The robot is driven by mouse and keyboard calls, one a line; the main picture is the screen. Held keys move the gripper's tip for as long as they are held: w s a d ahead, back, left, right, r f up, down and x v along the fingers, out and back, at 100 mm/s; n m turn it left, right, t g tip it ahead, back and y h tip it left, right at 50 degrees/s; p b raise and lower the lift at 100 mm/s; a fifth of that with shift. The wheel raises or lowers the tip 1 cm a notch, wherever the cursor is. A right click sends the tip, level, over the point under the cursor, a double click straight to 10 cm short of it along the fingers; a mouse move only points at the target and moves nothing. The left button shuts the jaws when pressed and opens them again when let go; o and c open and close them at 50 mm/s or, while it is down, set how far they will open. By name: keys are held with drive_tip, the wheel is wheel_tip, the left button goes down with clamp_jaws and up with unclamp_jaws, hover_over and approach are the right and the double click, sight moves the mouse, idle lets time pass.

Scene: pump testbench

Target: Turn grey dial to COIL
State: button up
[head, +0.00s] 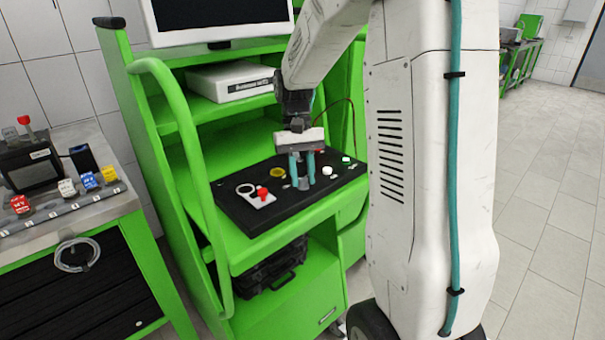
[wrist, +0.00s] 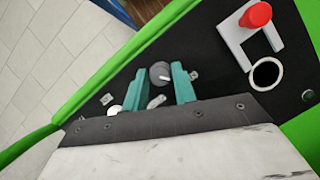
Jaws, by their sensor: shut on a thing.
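The grey dial (head: 304,184) is on the black control panel (head: 235,205), below my gripper (head: 302,172). In the wrist view the dial (wrist: 159,72) shows as a dark grey round knob between the two teal fingers of my gripper (wrist: 162,86). The fingers point down at the panel and are shut on the dial, one on each side. A light grey pointer-like piece (wrist: 155,102) shows between the fingers, nearer the wrist. The COIL marking cannot be read in either view; small labels (wrist: 194,75) near the dial are too small to read.
A red knob (head: 263,194) on a light bracket is at the panel's left. The green bench frame (head: 180,130) rises at the left.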

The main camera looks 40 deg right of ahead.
drive_tip(key=shift+n, duration=0.4)
drive_tip(key=o, duration=1)
drive_tip(key=v, duration=0.7)
drive_tip(key=shift+w+a+r, duration=0.1)
drive_tip(key=shift+w+r, duration=0.1)
drive_tip(key=shift+r, duration=0.15)
